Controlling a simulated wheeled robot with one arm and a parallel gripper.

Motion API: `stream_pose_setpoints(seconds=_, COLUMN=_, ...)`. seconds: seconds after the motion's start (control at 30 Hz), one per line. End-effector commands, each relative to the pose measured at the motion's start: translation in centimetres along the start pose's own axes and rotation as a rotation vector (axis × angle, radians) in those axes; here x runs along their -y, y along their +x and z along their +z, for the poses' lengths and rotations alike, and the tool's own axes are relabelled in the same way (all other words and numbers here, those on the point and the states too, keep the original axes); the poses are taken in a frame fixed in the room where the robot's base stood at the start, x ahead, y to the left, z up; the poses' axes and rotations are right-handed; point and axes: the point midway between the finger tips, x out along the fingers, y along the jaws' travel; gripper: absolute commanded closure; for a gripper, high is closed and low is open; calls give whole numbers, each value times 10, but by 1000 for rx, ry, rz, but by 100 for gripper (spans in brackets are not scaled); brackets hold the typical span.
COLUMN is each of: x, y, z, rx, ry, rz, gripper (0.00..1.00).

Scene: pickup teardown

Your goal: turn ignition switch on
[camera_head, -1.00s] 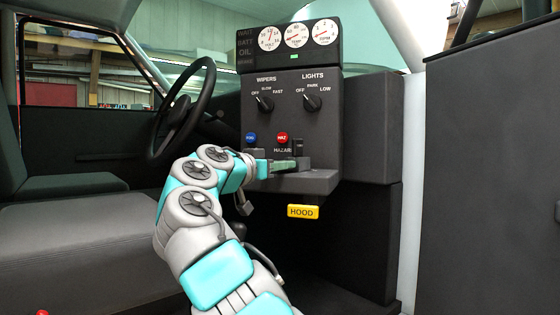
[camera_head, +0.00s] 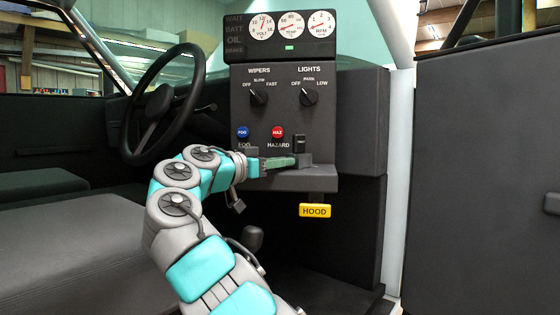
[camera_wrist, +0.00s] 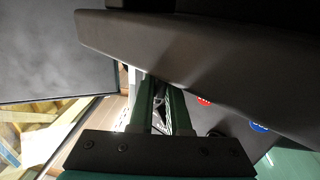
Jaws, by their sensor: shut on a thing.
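My gripper (camera_head: 281,162) reaches across the front of the dark dash panel, just above its ledge and below the hazard knob. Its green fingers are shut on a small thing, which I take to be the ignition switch. The fingers and ledge hide most of it, and its position cannot be read. A small dark block (camera_head: 304,159) shows at the fingertips. A black upright switch (camera_head: 299,144) stands right of the hazard label. In the wrist view the two fingers of my gripper (camera_wrist: 160,95) run up to a dark panel edge, with a narrow gap between them.
The blue fog knob (camera_head: 243,132) and red hazard knob (camera_head: 277,132) sit close above my gripper. Wiper (camera_head: 259,95) and light (camera_head: 308,95) dials are higher. A yellow hood handle (camera_head: 314,210) hangs below the ledge. The steering wheel (camera_head: 163,110) is at left.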

Motion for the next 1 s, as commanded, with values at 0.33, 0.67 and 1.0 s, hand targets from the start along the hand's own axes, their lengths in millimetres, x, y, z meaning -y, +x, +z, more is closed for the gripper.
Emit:
stream_pose_setpoints(seconds=0.33, x=0, y=0, z=0, rx=-1, ry=0, rz=1, gripper=100)
stream_pose_setpoints(seconds=0.67, x=0, y=0, z=0, rx=0, ry=0, rz=1, gripper=58)
stream_pose_setpoints(seconds=1.0, x=0, y=-2, z=0, rx=0, ry=0, rz=1, gripper=55)
